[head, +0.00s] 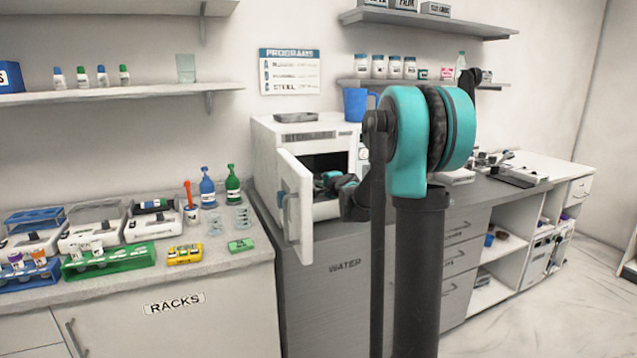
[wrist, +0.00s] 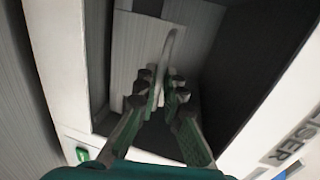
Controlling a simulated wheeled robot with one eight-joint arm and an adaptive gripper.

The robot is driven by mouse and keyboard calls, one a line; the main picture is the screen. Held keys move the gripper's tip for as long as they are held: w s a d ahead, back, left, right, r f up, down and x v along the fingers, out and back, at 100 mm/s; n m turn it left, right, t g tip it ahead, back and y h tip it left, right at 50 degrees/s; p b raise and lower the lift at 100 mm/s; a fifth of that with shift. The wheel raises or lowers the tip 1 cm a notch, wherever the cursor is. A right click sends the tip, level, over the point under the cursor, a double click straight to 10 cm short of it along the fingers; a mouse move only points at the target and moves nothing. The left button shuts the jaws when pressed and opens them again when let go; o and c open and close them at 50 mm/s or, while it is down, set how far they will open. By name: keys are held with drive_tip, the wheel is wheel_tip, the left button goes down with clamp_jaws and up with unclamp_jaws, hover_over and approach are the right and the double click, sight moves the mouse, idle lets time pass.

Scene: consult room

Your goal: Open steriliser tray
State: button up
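The steriliser (head: 275,160) is a white box on the grey counter, with its door (head: 300,205) swung open towards me. My gripper (head: 332,182) is at the dark opening of the chamber, partly hidden by my arm in the head view. In the wrist view, a light grey panel that looks like the tray front (wrist: 130,45) lies inside the chamber, with a thin curved handle (wrist: 170,48) standing out from it. My gripper (wrist: 160,88) has its fingers apart, with the handle's lower end between the fingertips. Contact cannot be made out.
The open door is close to the left of my gripper. Racks, bottles and a green rack (head: 108,262) fill the left counter. Shelves (head: 120,93) hang above.

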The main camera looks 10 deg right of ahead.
drive_tip(key=shift+s, duration=0.1)
clamp_jaws()
drive_tip(key=f+v, duration=0.2)
drive_tip(key=v, duration=0.9)
drive_tip(key=s+f+v, duration=0.1)
drive_tip(key=f+v, duration=0.2)
drive_tip(key=v, duration=0.9)
drive_tip(key=shift+d, duration=0.15)
drive_tip(key=o, duration=0.6)
unclamp_jaws()
drive_tip(key=shift+v, duration=6.1)
